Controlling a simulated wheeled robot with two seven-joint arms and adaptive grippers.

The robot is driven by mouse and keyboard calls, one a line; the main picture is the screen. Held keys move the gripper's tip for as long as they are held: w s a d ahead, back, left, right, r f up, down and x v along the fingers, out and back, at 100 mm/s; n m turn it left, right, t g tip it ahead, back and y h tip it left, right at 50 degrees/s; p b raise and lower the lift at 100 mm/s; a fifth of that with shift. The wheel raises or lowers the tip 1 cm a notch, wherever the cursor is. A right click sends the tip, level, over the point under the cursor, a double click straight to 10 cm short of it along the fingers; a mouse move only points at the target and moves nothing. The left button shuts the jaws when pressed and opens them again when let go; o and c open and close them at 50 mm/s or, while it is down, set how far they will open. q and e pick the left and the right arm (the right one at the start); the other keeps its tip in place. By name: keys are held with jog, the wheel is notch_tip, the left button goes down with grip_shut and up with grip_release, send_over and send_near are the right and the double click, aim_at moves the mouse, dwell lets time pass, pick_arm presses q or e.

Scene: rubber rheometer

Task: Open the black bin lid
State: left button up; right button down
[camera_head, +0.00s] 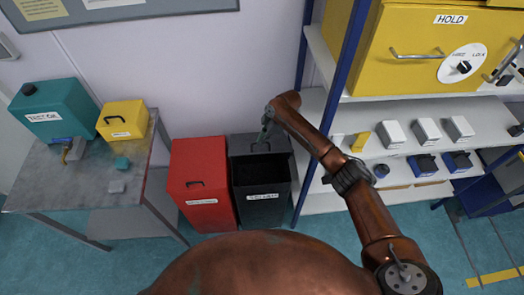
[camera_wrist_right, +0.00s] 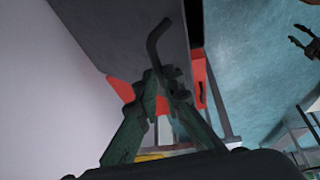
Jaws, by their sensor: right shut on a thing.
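The black bin (camera_head: 262,186) stands on the floor beside the red bin, and its dark inside shows from above. Its lid (camera_head: 242,146) is raised and tilted back towards the wall. In the right wrist view the lid (camera_wrist_right: 115,28) is a dark grey slab with a bent bar handle (camera_wrist_right: 157,38). My right gripper (camera_head: 266,136) is at the raised lid, and its green fingers (camera_wrist_right: 162,78) are shut on the handle. My left gripper (camera_wrist_right: 299,40) shows small at the right edge of the wrist view, with its fingers apart; it is out of the head view.
The red bin (camera_head: 202,180) stands close on the left with its lid shut. A grey table (camera_head: 85,178) with teal and yellow boxes is farther left. A shelf rack with a blue post (camera_head: 327,120) stands close on the right. The wall is right behind the bins.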

jog(key=shift+w+d+r, duration=0.1)
jog(key=shift+w+d, duration=0.1)
jog(key=shift+w, duration=0.3)
jog(key=c, duration=2.5)
grip_release()
jog(key=o, duration=0.5)
jog(key=shift+w+a+f, duration=0.1)
jog(key=shift+w+f, duration=0.35)
jog(key=shift+w, duration=0.05)
jog(key=shift+c, duration=0.2)
jog(key=shift+s+r, duration=0.2)
jog(key=shift+r, duration=0.1)
jog(key=v, duration=1.1)
jog(key=shift+r, duration=0.35)
